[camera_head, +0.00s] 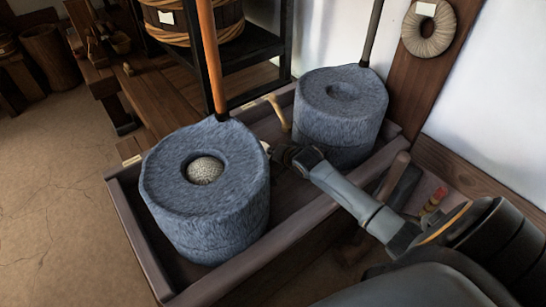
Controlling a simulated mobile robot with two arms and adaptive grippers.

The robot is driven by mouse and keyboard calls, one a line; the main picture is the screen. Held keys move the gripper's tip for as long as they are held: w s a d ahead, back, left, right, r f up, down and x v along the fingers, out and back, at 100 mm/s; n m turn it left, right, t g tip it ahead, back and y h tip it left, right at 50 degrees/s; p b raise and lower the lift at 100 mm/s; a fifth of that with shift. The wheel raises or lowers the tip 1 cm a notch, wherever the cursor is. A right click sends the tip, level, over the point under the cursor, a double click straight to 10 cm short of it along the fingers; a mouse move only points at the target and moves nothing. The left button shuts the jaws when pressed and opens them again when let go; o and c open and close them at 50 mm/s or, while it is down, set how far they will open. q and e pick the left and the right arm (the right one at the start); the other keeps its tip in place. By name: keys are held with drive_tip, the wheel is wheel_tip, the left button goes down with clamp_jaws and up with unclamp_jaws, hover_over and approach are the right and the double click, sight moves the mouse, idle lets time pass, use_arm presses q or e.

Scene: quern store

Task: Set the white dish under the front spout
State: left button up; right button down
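Two blue-grey stone querns stand in a wooden trough (290,235): the front quern (205,225) at the left and the back quern (342,105) at the right. My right gripper (284,155) reaches in from the right, low in the gap between them, close to the front quern's right side. Its fingers are dark and small, so I cannot tell whether they are open or shut. A small whitish bit (265,146) shows at the fingertips; I cannot tell if it is the white dish. No whole dish and no clear front spout show. My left gripper is out of view.
An orange upright handle (209,55) rises from the front quern, whose hollow holds a pale speckled mound (205,170). A pale curved piece (279,113) stands between the querns. Dark shelving (255,50) stands behind; a coiled ring (429,29) hangs at the right.

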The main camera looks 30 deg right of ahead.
drive_tip(key=shift+f, duration=0.7)
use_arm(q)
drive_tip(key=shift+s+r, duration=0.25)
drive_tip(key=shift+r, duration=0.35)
use_arm(e)
drive_tip(key=shift+r, duration=0.1)
drive_tip(key=c, duration=1.8)
unclamp_jaws()
drive_tip(key=shift+s, duration=0.1)
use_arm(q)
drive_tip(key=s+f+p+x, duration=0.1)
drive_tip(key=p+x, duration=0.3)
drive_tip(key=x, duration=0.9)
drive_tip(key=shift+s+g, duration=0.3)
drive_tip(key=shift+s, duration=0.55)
use_arm(e)
drive_tip(key=v, duration=1.1)
drive_tip(key=shift+s+r, duration=0.3)
